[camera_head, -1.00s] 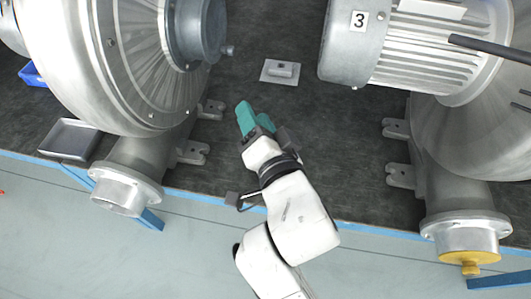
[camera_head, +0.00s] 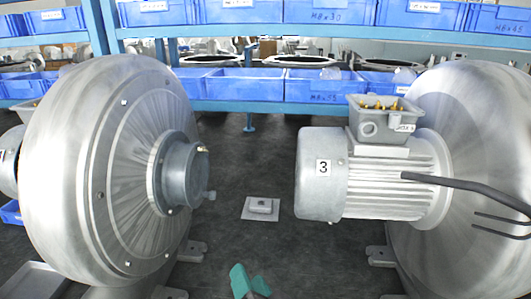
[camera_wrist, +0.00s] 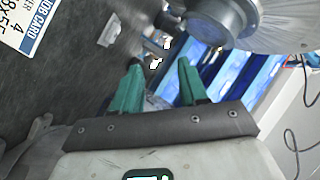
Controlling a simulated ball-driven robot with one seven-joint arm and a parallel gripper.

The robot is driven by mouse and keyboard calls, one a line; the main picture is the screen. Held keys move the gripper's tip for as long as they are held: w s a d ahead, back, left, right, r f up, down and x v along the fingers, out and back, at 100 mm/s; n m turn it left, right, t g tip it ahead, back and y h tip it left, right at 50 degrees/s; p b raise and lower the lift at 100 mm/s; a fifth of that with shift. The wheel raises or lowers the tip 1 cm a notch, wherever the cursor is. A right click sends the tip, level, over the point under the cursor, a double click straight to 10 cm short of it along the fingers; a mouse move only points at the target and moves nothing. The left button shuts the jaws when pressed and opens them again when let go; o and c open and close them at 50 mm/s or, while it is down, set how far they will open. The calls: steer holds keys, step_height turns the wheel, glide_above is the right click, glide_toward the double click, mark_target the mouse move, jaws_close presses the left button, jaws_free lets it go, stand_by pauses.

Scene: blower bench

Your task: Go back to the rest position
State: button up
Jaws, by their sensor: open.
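My gripper (camera_head: 250,284) shows at the bottom edge of the head view, with only its green fingertips in the picture. In the wrist view my gripper (camera_wrist: 158,82) has its two green fingers spread apart with nothing between them. It is above the dark bench mat, between the two blowers. Most of my arm is below the head view's edge.
A grey blower (camera_head: 110,190) stands at left. The motor marked 3 (camera_head: 365,180) and its blower (camera_head: 465,150) stand at right. A small metal block on a plate (camera_head: 262,207) lies between them. Blue bins (camera_head: 325,87) line the back shelf. A job card (camera_wrist: 35,22) lies on the mat.

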steer(key=s+d+f+g+h, duration=0.1)
steer(key=d+f+g+h, duration=0.1)
steer(key=d+f, duration=0.3)
steer(key=s+d+f+n+g+h, duration=0.1)
steer(key=s+d+f+g+h, duration=0.1)
steer(key=d+f, duration=0.3)
steer(key=s+d+f+n+g+h, duration=0.1)
steer(key=d+f, duration=0.4)
steer(key=d, duration=0.6)
steer(key=shift+s+d+g+h, duration=0.4)
steer(key=shift+s+h, duration=0.15)
steer(key=shift+h, duration=0.15)
steer(key=s+d+f+n+g, duration=0.1)
steer(key=s+d+f+g, duration=0.3)
steer(key=s, duration=0.6)
steer(key=s+d+f+n+g, duration=0.2)
steer(key=s+d+f, duration=0.3)
steer(key=s, duration=0.5)
steer(key=shift+s+f+g, duration=0.25)
steer(key=shift+f+g, duration=0.1)
steer(key=shift+g, duration=0.55)
